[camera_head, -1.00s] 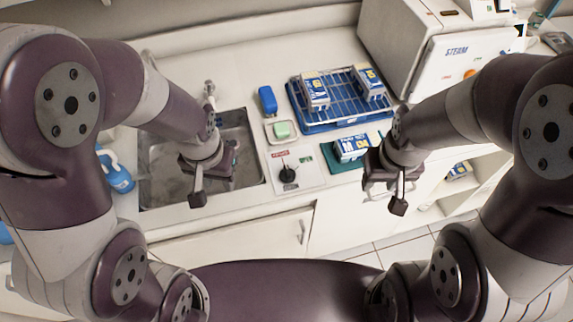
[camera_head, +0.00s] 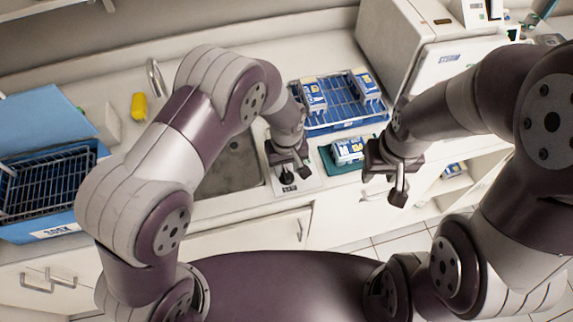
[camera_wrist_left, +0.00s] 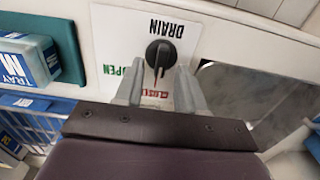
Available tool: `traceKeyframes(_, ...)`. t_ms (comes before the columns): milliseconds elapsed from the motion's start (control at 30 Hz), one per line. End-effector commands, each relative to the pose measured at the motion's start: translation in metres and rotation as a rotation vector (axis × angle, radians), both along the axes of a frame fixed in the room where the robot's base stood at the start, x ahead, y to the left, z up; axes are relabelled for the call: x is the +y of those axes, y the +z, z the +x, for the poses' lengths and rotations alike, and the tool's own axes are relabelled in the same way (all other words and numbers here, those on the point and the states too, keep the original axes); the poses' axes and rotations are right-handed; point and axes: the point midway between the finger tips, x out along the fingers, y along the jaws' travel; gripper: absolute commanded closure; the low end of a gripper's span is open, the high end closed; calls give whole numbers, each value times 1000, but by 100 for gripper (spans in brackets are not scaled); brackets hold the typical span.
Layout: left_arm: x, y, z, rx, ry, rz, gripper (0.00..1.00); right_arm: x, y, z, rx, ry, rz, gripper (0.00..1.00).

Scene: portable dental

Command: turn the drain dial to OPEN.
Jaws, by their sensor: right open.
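The drain dial (camera_wrist_left: 159,54) is a black knob on a white panel (camera_wrist_left: 108,40) marked DRAIN, with a green OPEN label and a red CLOSED label. In the left wrist view its grip points down the picture, toward the partly hidden red label. My left gripper (camera_wrist_left: 160,72) is open, with one finger on each side of the knob; I cannot tell whether they touch it. In the head view my left gripper (camera_head: 289,180) is over the panel and hides much of it. My right gripper (camera_head: 394,188) is open and empty, off the counter's front edge.
A sink (camera_head: 232,165) lies left of the panel, partly behind my left arm. A green tray with a blue-white box (camera_head: 347,151) is to its right. A blue rack (camera_head: 340,112) with boxes is behind. A steriliser (camera_head: 440,75) stands at back right.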

Motion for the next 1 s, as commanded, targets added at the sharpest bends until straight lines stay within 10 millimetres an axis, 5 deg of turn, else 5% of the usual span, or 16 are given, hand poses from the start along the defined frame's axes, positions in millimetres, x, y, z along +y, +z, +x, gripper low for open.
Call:
traceKeyframes(400,0,-16,0,-1,-1,-1,61,0,3,0,0,0,0,57)
traceKeyframes(533,0,-16,0,-1,-1,-1,100,0,3,0,0,0,0,57)
traceKeyframes(1000,0,-16,0,0,-75,0,100,0,1,0,0,0,0,57)
